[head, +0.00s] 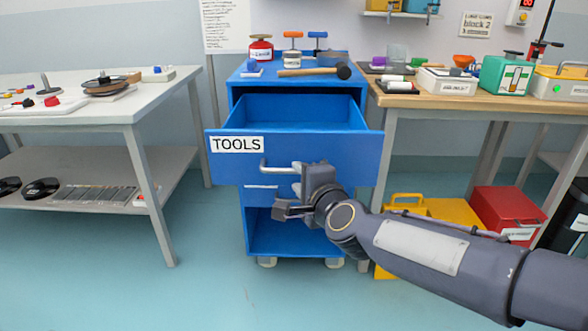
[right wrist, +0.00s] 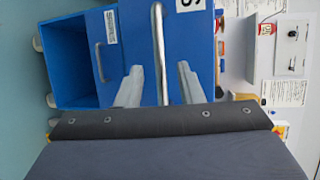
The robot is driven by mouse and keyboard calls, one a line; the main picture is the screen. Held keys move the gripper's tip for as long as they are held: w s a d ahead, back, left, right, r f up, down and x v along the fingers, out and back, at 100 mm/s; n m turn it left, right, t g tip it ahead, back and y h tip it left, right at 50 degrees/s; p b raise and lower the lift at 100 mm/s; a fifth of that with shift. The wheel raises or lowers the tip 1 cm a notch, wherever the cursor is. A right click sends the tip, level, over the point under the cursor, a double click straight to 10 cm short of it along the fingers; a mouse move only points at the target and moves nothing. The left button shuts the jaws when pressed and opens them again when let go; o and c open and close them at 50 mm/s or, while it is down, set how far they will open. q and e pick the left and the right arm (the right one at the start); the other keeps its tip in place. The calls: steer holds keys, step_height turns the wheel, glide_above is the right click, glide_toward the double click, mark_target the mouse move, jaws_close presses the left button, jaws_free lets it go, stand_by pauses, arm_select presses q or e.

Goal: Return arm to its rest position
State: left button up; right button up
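The blue tool cart (head: 297,243) stands in the middle of the head view. Its top drawer, marked TOOLS (head: 330,153), is pulled out, and the inside that shows looks empty. My right gripper (head: 292,190) is in front of the drawer at its silver handle (head: 272,167), hiding the handle's right part. In the right wrist view, the handle bar (right wrist: 158,40) runs between the two fingers (right wrist: 159,84), with a gap on each side. The right gripper is open and holds nothing. My left gripper is not in view.
A hammer (head: 307,72) and several small tools lie on the cart's top. A white table (head: 120,113) stands at left, a wooden workbench (head: 450,101) at right. A red box (head: 503,210) and yellow case (head: 450,211) sit under the bench. The floor in front is clear.

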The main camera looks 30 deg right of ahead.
steer(key=v, duration=0.2)
steer(key=shift+s, duration=0.3)
steer(key=s+a+f+n+g+y, duration=0.3)
steer(key=s+a+f+n+g, duration=0.2)
steer(key=s+f+n, duration=0.35)
steer(key=s+a+f+n+g+y, duration=0.35)
steer(key=s+f+n+g, duration=0.2)
steer(key=s+n, duration=0.55)
step_height(320, 180, up, 32)
steer(key=s+p, duration=0.1)
steer(key=p, duration=3.3)
steer(key=shift+a+r, duration=0.2)
steer(key=shift+a, duration=0.3)
